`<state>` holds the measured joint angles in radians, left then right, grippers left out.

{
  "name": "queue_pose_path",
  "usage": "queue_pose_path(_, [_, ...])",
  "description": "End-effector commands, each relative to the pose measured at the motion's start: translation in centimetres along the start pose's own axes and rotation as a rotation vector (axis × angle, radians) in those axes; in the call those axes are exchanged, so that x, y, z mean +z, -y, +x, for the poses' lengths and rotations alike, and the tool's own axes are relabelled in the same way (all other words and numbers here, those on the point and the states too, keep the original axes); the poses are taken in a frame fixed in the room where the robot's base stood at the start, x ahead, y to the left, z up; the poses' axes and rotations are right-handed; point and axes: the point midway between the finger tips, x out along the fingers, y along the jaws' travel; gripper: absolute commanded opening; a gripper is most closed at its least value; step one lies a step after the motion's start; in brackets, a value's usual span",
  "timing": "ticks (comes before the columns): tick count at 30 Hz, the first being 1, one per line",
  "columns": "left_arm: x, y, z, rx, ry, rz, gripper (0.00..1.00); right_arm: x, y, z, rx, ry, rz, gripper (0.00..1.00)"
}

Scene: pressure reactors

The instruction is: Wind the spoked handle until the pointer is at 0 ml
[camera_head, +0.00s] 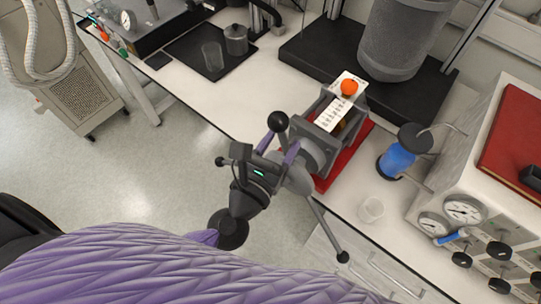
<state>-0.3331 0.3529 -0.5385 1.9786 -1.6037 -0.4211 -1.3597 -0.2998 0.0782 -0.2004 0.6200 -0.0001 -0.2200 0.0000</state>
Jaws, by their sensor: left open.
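The spoked handle (316,158) is a grey hub on the front of a grey device with a white scale plate (332,114). One spoke ends in a black ball (278,121) at the upper left, another in a black ball (343,257) at the lower right. A further dark knob (220,161) shows left of my gripper. My left gripper (280,146) is open in front of the hub, its purple fingers around or beside the upper-left spoke; I cannot tell whether they touch it. The scale's pointer and figures are too small to read. My right gripper is out of view.
The device stands on a red mat (362,132) at the bench's front edge. A grey cylinder (405,38) stands behind.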

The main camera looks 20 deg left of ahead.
Motion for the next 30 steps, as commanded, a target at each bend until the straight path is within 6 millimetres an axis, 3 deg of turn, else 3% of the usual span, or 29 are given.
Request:
queue_pose_path(6, [-0.5,0.0,-4.7,-0.002,-0.005,-0.001,0.58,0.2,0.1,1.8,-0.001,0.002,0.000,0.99])
queue_pose_path(10, [-0.3,0.0,-6.1,-0.001,-0.003,-0.002,0.58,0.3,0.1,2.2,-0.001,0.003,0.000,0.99])
queue_pose_path(30, [-0.1,0.0,-6.3,-0.001,-0.001,-0.001,0.58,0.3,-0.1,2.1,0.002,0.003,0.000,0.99])
